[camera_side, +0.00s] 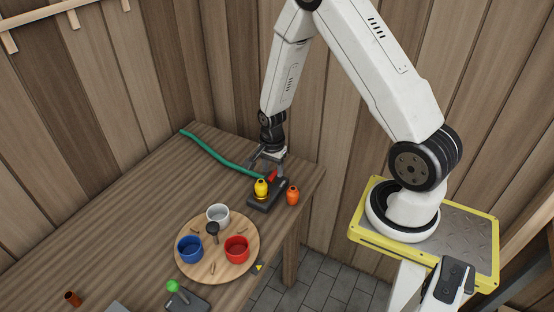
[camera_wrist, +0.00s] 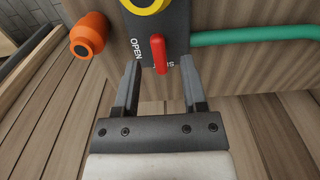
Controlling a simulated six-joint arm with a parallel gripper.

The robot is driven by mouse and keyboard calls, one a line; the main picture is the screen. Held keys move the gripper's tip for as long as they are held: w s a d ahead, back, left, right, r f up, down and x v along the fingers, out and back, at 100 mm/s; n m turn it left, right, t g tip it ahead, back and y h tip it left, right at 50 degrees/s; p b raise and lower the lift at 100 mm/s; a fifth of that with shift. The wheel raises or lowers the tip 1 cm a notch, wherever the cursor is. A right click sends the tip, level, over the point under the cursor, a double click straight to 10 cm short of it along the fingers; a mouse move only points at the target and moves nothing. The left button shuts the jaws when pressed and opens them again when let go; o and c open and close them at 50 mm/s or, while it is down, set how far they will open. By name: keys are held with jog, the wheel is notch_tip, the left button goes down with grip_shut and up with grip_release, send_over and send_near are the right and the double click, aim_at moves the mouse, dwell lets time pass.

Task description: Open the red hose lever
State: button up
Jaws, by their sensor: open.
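The red hose lever (camera_wrist: 158,54) stands on a dark base plate (camera_wrist: 176,30) marked OPEN at its left; the other label is partly covered by the lever. In the side view the lever (camera_side: 272,175) is small, and the base (camera_side: 264,203) lies near the table's right end. A green hose (camera_wrist: 255,37) runs off from the base. My gripper (camera_wrist: 161,62) is open, with one finger on each side of the lever and visible gaps between. In the side view my gripper (camera_side: 268,164) is low over the base.
A round wooden tray (camera_side: 207,266) holds white, blue and red cups. A green-knobbed device (camera_side: 173,287) sits at the front.

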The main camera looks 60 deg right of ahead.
jog(key=shift+f, duration=0.65)
grip_shut()
